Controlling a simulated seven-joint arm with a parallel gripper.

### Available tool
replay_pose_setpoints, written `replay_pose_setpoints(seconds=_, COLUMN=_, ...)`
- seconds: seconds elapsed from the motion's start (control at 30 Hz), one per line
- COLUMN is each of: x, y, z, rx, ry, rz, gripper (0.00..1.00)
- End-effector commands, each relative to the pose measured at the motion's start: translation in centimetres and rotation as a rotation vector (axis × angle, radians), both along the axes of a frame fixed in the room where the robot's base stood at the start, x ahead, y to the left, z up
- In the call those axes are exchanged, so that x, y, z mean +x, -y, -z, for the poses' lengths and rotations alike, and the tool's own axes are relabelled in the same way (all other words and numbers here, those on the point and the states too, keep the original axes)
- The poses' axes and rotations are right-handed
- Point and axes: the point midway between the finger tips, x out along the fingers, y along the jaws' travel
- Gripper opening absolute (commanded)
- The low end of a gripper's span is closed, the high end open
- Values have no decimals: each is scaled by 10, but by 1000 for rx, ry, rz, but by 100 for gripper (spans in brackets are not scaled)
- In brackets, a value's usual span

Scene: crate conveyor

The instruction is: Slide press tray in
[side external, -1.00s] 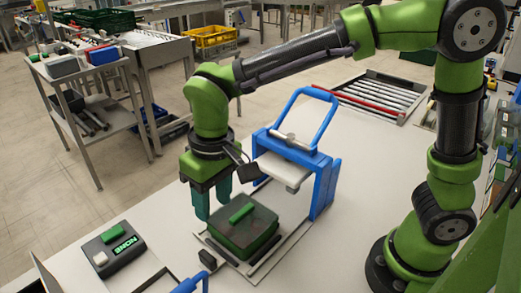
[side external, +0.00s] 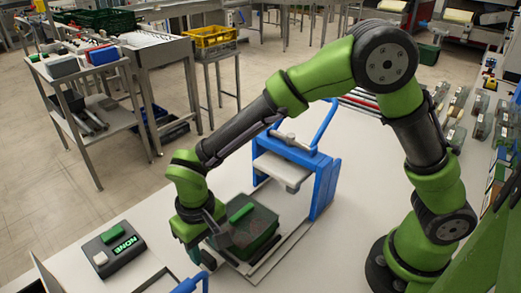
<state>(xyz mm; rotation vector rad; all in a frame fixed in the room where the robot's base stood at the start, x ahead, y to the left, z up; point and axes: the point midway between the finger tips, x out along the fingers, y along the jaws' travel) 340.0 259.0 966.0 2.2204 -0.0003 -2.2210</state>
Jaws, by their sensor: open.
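The blue press (side external: 322,185) stands on the white worktop with its grey plate raised and its looped handle up. The press tray (side external: 232,262) is out in front of the press on its rails. A dark box (side external: 262,237) with a green block (side external: 240,212) on top sits on the tray. My gripper (side external: 203,261) is open and low at the tray's near-left end, around or beside the dark tray knob. The hand hides part of the tray and knob, so I cannot tell whether the fingers touch it.
A blue handle (side external: 188,285) is at the bottom edge. A rack of metal rollers is behind, partly covered by my arm.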

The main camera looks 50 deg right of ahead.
Motion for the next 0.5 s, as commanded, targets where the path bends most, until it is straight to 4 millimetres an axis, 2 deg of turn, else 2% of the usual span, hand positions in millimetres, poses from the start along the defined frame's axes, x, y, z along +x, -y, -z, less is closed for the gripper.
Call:
replay_pose_setpoints(seconds=0.03, x=-1, y=1, z=10, rx=-2, ry=-4, rz=1, gripper=45)
replay_pose_setpoints(seconds=0.2, x=0, y=0, z=29, rx=-1, ry=-1, rz=0, gripper=45)
replay_pose_setpoints(seconds=0.5, x=0, y=0, z=37, rx=1, ry=0, rz=1, gripper=45)
